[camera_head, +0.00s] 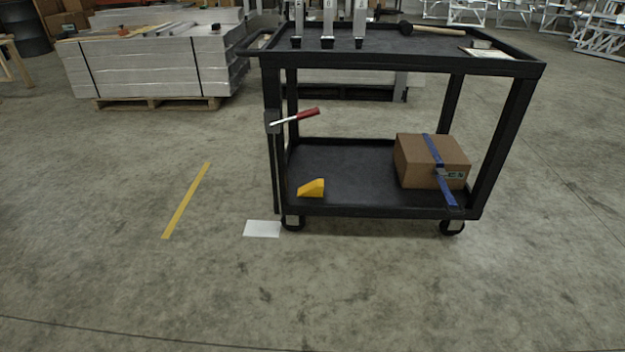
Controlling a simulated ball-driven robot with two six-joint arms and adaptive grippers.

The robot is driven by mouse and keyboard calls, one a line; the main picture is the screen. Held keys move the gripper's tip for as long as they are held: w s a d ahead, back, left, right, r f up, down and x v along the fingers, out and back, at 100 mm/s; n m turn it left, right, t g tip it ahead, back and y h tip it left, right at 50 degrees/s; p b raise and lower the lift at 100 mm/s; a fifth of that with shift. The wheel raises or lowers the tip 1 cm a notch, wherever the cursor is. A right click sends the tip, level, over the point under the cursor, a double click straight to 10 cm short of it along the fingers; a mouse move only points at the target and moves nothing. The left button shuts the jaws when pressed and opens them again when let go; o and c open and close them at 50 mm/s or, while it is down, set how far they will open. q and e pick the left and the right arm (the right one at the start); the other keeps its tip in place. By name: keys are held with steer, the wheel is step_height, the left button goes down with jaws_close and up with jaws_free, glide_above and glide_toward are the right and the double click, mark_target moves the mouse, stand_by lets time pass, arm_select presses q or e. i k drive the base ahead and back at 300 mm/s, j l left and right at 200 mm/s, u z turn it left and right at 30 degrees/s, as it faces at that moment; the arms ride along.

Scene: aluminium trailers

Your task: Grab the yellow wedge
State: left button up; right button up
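The yellow wedge (312,188) lies on the lower shelf of a black cart (375,212), near the shelf's front left corner. Its sloping side faces left. Nothing covers it from this view. Neither of my grippers shows in the head view.
A cardboard box (412,162) with a blue strap sits at the shelf's right. A red-handled tool (308,113) sticks out at the cart's left post. A hammer (432,29) lies on top. White paper (262,229) lies by the left wheel. The floor in front is clear.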

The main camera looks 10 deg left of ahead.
mark_target(315, 188)
steer(key=i+j+u, duration=0.2)
steer(key=i, duration=0.4)
steer(key=i+l+u, duration=0.2)
steer(key=i, duration=0.4)
steer(key=i+u, duration=0.2)
steer(key=i, duration=0.4)
steer(key=i+l+u, duration=0.2)
steer(key=i, duration=0.4)
